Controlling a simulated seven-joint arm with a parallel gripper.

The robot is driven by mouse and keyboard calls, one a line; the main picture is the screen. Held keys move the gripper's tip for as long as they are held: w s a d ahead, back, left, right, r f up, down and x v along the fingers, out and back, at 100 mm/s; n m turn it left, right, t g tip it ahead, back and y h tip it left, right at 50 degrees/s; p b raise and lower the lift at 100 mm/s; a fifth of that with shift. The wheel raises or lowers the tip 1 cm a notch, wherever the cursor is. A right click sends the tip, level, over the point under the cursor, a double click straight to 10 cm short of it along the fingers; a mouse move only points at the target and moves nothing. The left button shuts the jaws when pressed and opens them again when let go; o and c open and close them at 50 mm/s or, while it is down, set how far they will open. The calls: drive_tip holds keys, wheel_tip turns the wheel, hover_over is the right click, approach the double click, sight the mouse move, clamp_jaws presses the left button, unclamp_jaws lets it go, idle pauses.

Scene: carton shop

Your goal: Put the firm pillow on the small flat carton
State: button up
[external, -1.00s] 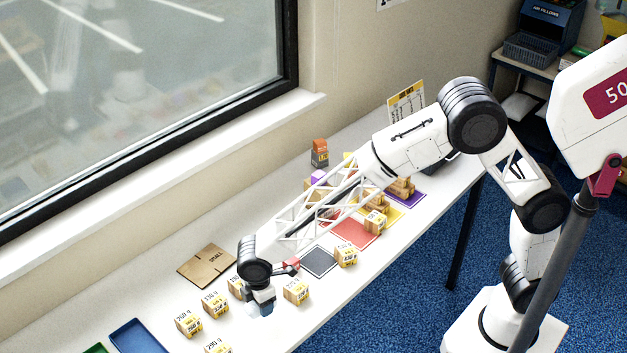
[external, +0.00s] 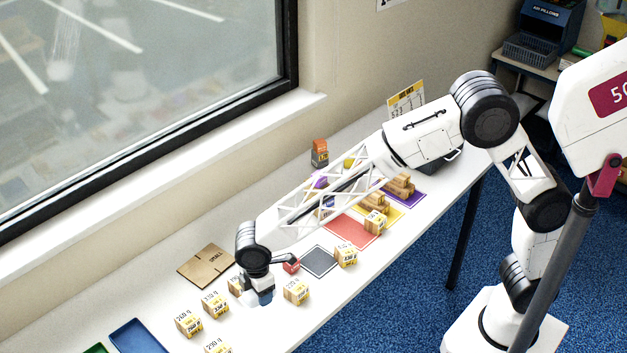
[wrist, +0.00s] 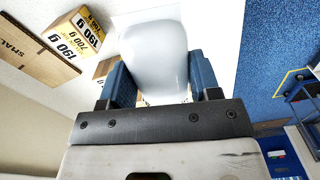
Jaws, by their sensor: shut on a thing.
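The small flat carton (external: 207,265) is a brown cardboard sheet marked "SMALL", lying on the white table below the window. It also shows at the left edge of the wrist view (wrist: 22,52). My gripper (external: 263,298) points down, to the right of and nearer the front than the carton. In the wrist view its blue fingers are shut on a pale, rounded pillow (wrist: 157,50). Its firmness cannot be read from the picture. In the external view the pillow is mostly hidden by the gripper.
Several weight-marked boxes stand around my gripper, including one to its right (external: 296,291) and one to its left (external: 215,304). A dark grey mat (external: 319,261) and a red mat (external: 352,233) lie to the right. A blue tray (external: 139,338) is at the front left.

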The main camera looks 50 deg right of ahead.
drive_tip(key=shift+w, duration=0.1)
drive_tip(key=shift+w+a+r, duration=0.1)
drive_tip(key=shift+w, duration=0.5)
drive_tip(key=w, duration=1.1)
drive_tip(key=n, duration=0.2)
hover_over(207, 264)
drive_tip(key=shift+r, duration=0.45)
drive_tip(key=shift+f, duration=3.1)
drive_tip(key=shift+f, duration=0.1)
